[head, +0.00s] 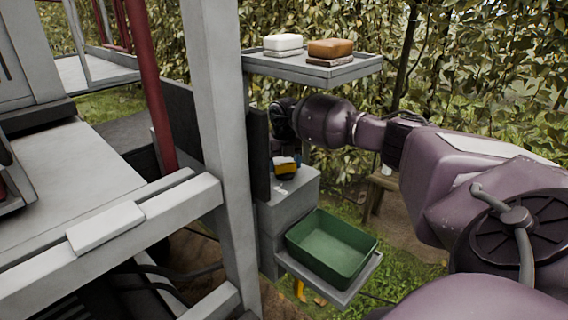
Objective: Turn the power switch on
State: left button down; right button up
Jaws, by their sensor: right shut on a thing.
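My right arm comes in from the right, and its dark gripper (283,120) is close to the right side of an upright black panel (259,150). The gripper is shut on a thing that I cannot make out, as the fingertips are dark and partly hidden. I cannot pick out the power switch itself; it may be behind the gripper or on a face of the panel turned away from me. My left gripper is not in view.
A grey shelf (315,72) above holds a white block (283,42) and a brown block (331,47). A green bin (345,266) stands lower down. A grey post (218,150) rises left of the panel.

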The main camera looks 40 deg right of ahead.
jog(key=o, duration=0.9)
jog(key=shift+r, duration=3.8)
